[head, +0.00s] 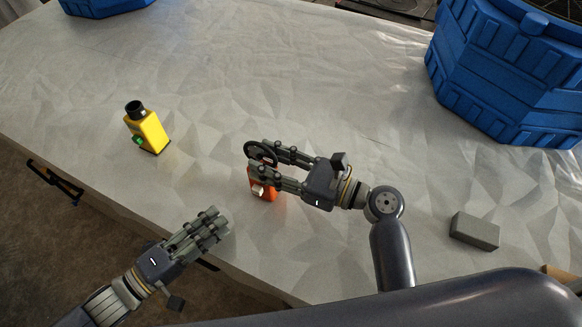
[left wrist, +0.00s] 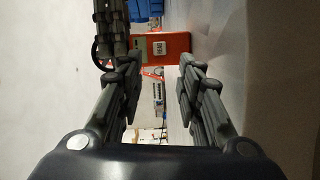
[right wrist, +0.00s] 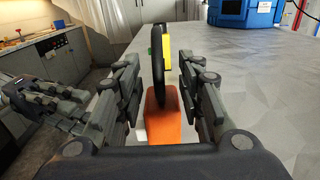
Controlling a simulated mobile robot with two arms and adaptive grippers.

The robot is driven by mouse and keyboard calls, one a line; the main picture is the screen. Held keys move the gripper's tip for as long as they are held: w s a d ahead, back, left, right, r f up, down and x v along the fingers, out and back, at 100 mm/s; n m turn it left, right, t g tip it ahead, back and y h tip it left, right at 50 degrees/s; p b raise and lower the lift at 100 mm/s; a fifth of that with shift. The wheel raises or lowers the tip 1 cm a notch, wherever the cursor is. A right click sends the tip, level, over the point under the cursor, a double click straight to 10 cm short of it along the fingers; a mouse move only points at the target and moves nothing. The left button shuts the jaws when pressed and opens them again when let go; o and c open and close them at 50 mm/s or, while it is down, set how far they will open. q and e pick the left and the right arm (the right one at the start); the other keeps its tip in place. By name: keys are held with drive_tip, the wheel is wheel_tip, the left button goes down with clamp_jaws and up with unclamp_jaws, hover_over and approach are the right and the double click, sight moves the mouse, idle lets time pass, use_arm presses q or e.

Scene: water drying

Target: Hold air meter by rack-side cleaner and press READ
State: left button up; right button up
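The orange meter (head: 263,186) with a black ring on top stands near the table's front edge. Its pale button (left wrist: 159,48) faces my left gripper in the left wrist view; the lettering is too small to read surely. My right gripper (head: 257,163) is open around the meter. In the right wrist view its fingers (right wrist: 158,95) flank the ring and orange body (right wrist: 163,122), with gaps on both sides. My left gripper (head: 220,222) is open and empty, left of and nearer than the meter. Two blue machines (head: 510,75) (head: 100,5) stand far apart; which is the rack-side cleaner is unclear.
A yellow device (head: 147,132) with a black top and green button stands left on the pale-covered table (head: 270,70). A grey block (head: 474,231) lies at right. The table edge runs beside my left gripper. The table's middle is clear.

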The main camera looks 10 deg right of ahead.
drive_tip(key=shift+x, duration=1)
clamp_jaws()
use_arm(q)
clamp_jaws()
idle(0.5)
